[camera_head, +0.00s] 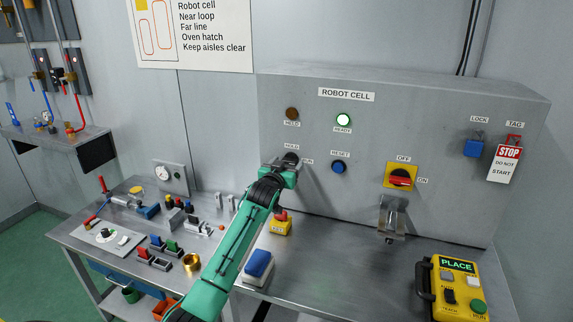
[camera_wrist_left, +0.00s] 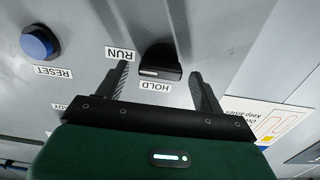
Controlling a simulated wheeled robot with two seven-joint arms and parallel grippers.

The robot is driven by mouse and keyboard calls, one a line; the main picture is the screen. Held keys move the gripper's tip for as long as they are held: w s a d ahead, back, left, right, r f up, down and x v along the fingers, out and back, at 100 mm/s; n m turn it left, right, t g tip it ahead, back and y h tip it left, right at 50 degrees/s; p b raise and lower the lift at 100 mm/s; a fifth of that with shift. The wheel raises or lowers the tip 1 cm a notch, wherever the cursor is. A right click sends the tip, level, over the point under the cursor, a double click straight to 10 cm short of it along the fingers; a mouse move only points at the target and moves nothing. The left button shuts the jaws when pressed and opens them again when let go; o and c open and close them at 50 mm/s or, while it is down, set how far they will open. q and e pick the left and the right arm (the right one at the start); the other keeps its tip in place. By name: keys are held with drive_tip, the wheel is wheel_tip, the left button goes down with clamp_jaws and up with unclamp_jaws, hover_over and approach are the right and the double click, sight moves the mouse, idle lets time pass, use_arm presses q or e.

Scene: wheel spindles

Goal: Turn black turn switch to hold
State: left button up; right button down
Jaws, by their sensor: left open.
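The black turn switch (camera_head: 291,156) is on the grey ROBOT CELL panel, mostly hidden behind my left gripper (camera_head: 287,165) in the head view. In the left wrist view the black turn switch (camera_wrist_left: 160,69) shows upside down, with a short white mark on its bar. The HOLD label (camera_wrist_left: 155,87) is below it there and the RUN label (camera_wrist_left: 119,54) is to its left. The white mark lies on the RUN-side half of the bar. My left gripper is open, one finger on each side of the switch; I cannot tell whether they touch it. My right gripper does not show.
A blue RESET button (camera_head: 339,167) is close on the right. A red and yellow switch (camera_head: 401,178) sits further right.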

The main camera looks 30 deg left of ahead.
use_arm(q)
drive_tip(key=shift+c, duration=0.4)
drive_tip(key=c, duration=0.9)
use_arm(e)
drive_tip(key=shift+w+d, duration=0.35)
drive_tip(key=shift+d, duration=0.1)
